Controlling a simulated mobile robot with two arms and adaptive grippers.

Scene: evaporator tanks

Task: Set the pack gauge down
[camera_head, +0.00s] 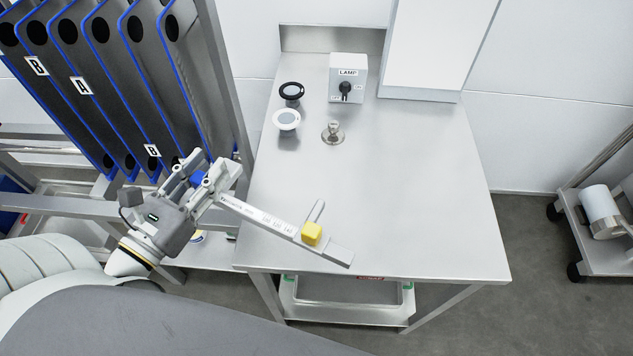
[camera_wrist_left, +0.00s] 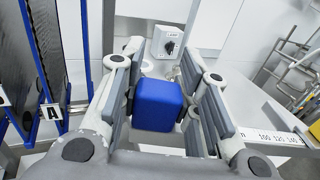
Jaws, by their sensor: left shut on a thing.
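The pack gauge is a long pale metal scale (camera_head: 265,218) with printed marks, a yellow slider (camera_head: 312,234) and a blue grip block (camera_head: 197,177). My left gripper (camera_head: 208,176) is shut on the blue block, which shows between its finger pads in the left wrist view (camera_wrist_left: 159,105). The scale reaches right and toward the front over the steel table (camera_head: 400,190), its far end close to the front edge. I cannot tell whether it touches the tabletop. My gripper is at the table's left edge. My right gripper is not in view.
On the table stand a LAMP switch box (camera_head: 348,78), a black-rimmed disc (camera_head: 291,92), a white disc (camera_head: 286,121) and a small metal knob (camera_head: 334,132). A white panel (camera_head: 430,45) stands at the back right. Blue-edged plates (camera_head: 100,75) hang at left. The table's middle and right are clear.

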